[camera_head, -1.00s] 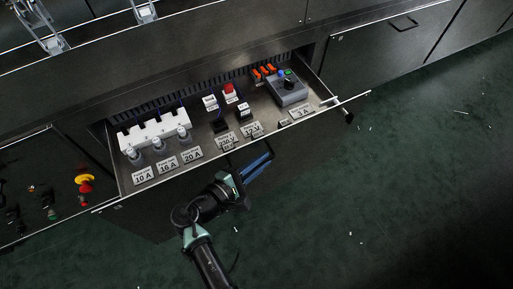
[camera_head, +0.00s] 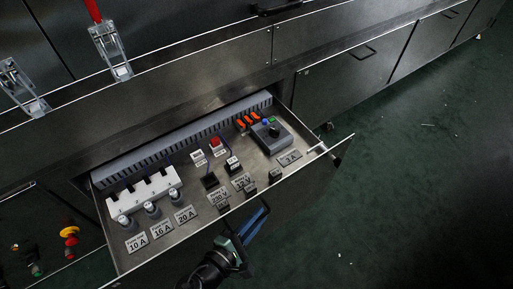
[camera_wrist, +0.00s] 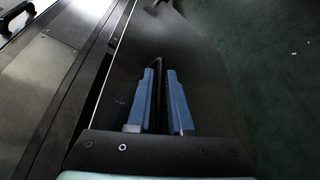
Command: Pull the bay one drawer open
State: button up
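The bay one drawer (camera_head: 305,188) is pulled well out of the dark cabinet, and its inside shows in the head view. My gripper (camera_head: 258,220) is at the middle of the drawer's front, on the outside. In the wrist view my gripper (camera_wrist: 164,85) has its two blue fingers close together, one on each side of the dark drawer handle (camera_wrist: 158,66). The handle shows as a thin bar between the fingers. The dark front panel lies right behind it. In the head view the handle is hidden by my gripper.
The drawer holds a white fuse block (camera_head: 145,192), a grey box with a knob (camera_head: 271,136), small switches and labels. A closed drawer (camera_head: 350,75) with a handle is to the right. A panel with coloured buttons (camera_head: 68,236) is at lower left. Green floor (camera_head: 420,200) is clear at right.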

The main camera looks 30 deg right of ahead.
dwell(0.4)
jog(key=p+v, duration=0.2)
jog(key=v, duration=1.1)
jog(key=shift+p, duration=0.35)
jog(key=shift+f, duration=0.1)
